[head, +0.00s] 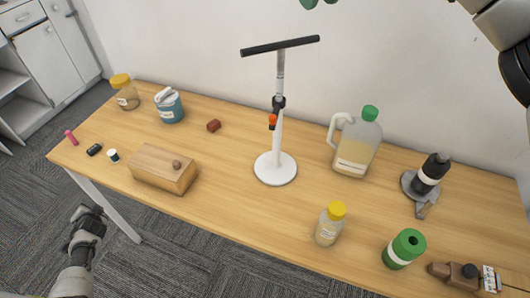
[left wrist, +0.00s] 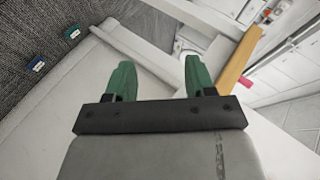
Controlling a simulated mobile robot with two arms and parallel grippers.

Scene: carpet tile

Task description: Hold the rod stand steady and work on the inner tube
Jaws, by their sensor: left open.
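The rod stand (head: 277,140) stands upright on the table. It has a round white base, a white lower post, a black clamp collar (head: 279,102) and an orange knob (head: 272,122). The inner tube (head: 281,72) is thin and silvery, rises out of the collar and carries a black crossbar (head: 280,46). My left gripper (left wrist: 158,75) is open and empty, its green fingers apart. It is away from the stand, and the stand is not in the left wrist view. Only green tips of my right gripper (head: 320,2) show at the top edge, above the stand; their opening is cut off.
A jug (head: 357,145), yellow-capped bottle (head: 330,225), green-topped can (head: 404,248) and black device (head: 431,175) are right. Jars stand back left. The wall is behind; clear wood surrounds the base.

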